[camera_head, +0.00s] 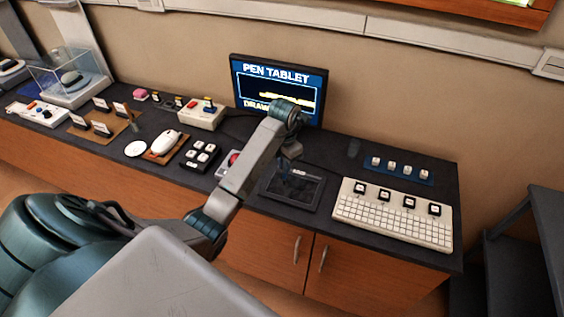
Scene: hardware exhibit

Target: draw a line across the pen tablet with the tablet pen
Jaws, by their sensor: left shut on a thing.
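The pen tablet (302,197) is a dark flat slab with a thin frame, lying on the dark counter in front of the monitor. My left gripper (287,167) reaches in from the left and points down over the tablet's back left part. It is shut on the tablet pen, which is too small and dark to make out; whether its tip touches the tablet I cannot tell. The monitor (279,72) behind reads PEN TABLET and shows a yellow stroke in its blue frame; my arm hides part of its lower text. My right gripper is out of view.
A white keyboard (392,222) with several black switch blocks stands right of the tablet, and a blue strip of keycaps (398,170) behind it. Left are a black keypad (201,155), a white mouse (165,142) and a beige joystick box (201,117). Dark steps stand far right.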

